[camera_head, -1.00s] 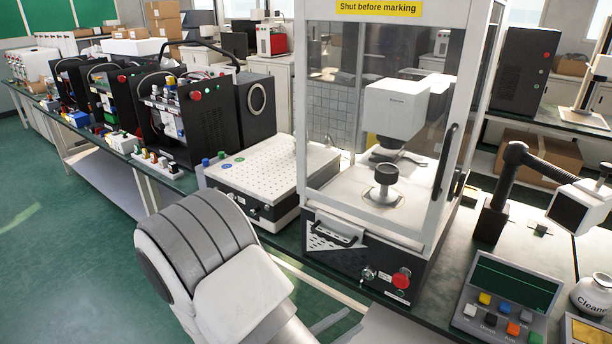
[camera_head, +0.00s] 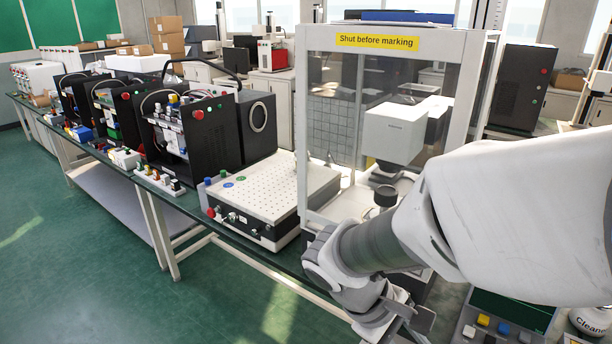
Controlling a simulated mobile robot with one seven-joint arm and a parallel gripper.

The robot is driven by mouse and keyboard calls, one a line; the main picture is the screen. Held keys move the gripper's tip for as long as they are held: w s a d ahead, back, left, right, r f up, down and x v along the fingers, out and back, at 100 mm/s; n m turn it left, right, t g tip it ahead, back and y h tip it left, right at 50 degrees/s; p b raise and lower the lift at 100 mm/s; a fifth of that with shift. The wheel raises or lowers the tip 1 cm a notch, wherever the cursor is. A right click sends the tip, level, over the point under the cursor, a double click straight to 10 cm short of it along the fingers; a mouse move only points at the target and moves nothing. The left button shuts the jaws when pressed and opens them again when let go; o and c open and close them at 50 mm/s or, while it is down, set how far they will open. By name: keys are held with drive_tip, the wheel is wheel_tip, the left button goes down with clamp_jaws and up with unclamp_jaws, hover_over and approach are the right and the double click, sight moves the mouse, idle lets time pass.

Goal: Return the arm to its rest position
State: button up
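My white arm (camera_head: 520,215) reaches in from the right edge and crosses in front of the marking cabinet. Its grey-banded wrist section (camera_head: 370,245) bends downward in front of the cabinet's lower left corner. My gripper (camera_head: 412,318) is partly visible at the bottom centre, low in front of the bench edge. Its fingertips are not clear, so I cannot tell whether it is open, shut or holding something.
The clear-walled marking cabinet (camera_head: 377,42) stands on the bench close behind my arm, its lower front mostly hidden. A perforated white plate unit (camera_head: 270,188) stands to its left. A button panel (camera_head: 503,329) and a cleaner bottle (camera_head: 590,318) are at lower right. Green floor is clear at left.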

wheel_tip(320, 180, up, 13)
drive_tip(key=s+a+m+t+y+p, duration=0.2)
drive_tip(key=m+t+y, duration=0.4)
drive_tip(key=m+y, duration=0.1)
drive_tip(key=shift+s+a+r+m, duration=0.2)
drive_tip(key=shift+s+m, duration=0.1)
drive_tip(key=shift+s, duration=0.05)
idle(0.4)
